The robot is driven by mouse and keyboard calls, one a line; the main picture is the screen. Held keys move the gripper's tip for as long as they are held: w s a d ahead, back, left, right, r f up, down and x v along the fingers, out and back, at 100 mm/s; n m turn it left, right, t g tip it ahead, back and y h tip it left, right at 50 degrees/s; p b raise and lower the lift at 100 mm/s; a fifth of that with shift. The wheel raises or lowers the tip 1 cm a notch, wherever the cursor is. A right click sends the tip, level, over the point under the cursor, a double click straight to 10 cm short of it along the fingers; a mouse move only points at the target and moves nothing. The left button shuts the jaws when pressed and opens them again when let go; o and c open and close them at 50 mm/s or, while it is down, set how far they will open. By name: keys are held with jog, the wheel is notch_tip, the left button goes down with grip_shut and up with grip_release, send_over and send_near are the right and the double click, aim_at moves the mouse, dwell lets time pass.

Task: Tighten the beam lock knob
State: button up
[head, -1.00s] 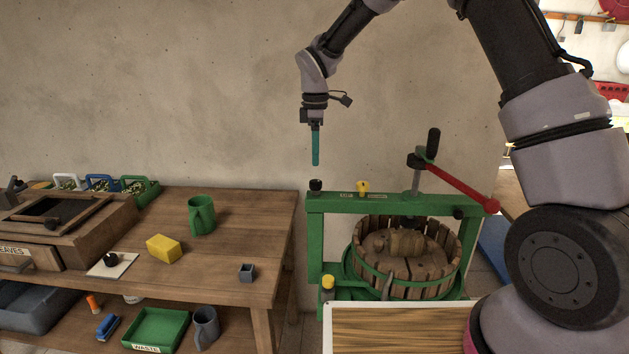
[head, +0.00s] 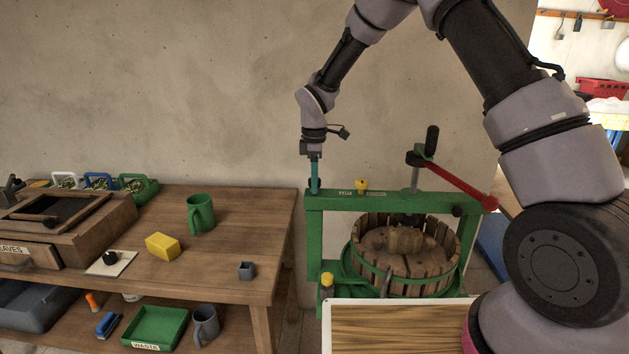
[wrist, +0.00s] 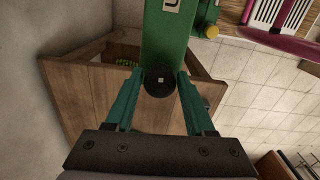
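A black knob (wrist: 158,84) sits at the near end of the green beam in the wrist view. In the head view it is on the left end of the green press beam (head: 410,199), mostly hidden by my gripper (head: 314,188). My gripper points straight down there. In the wrist view its two teal fingers (wrist: 159,76) stand apart, one on each side of the knob. Whether they touch it I cannot tell.
A yellow knob (head: 361,185) stands on the beam to the right. A red-handled crank (head: 460,185) rises further right, above the slatted basket (head: 372,260). A wooden table (head: 230,240) with a green mug (head: 201,214) and yellow block (head: 163,246) is at left.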

grip_shut()
jog(key=shift+m, duration=0.3)
jog(key=m, duration=0.4)
jog(key=shift+m, duration=0.4)
jog(key=m, duration=1.3)
jog(key=shift+w+r, duration=0.1)
jog(key=shift+m, duration=0.3)
